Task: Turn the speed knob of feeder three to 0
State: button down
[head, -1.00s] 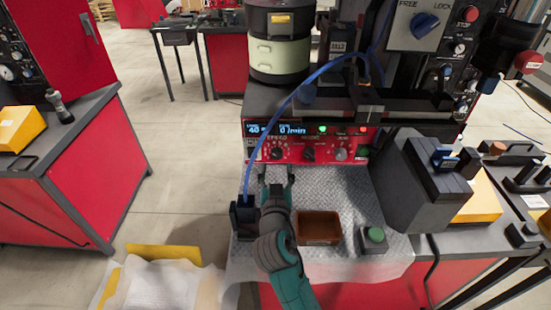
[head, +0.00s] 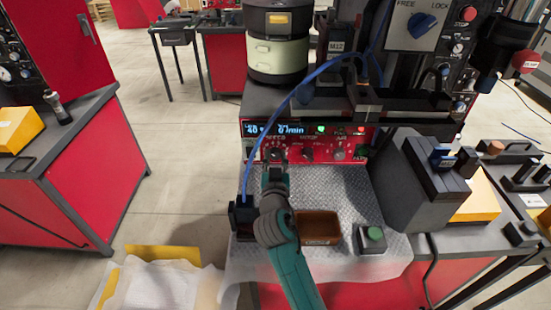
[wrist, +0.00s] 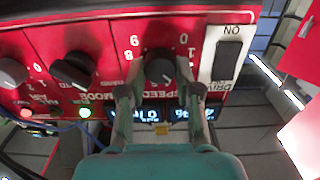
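The black speed knob (wrist: 160,68) sits on the red control panel (wrist: 105,35), under printed numbers, with a "SPEED" label beside it in the wrist view. I cannot clearly read where its pointer stands. My gripper (wrist: 160,90) is open, with one finger on each side of the knob; a small gap seems to show on both sides. In the head view my gripper (head: 275,162) is at the left part of the panel and largely hides the knob. The lit display (head: 275,129) above shows "40" and "0/min".
A black mode knob (wrist: 72,68) and a grey knob (wrist: 12,72) are beside the speed knob. A black rocker switch (wrist: 228,55) is on its other side. A brown tray (head: 319,226) and a green button box (head: 372,238) stand on the worktop below.

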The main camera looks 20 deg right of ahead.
dwell(0.3)
jog(key=n, duration=0.4)
jog(key=shift+a+n, duration=0.1)
jog(key=shift+n, duration=0.3)
jog(key=n, duration=0.4)
jog(key=shift+n, duration=0.3)
jog(key=n, duration=0.4)
jog(key=shift+a+f, duration=0.1)
jog(key=shift+f+n, duration=0.1)
jog(key=shift+n, duration=2.1)
jog(key=c, duration=0.8)
grip_release()
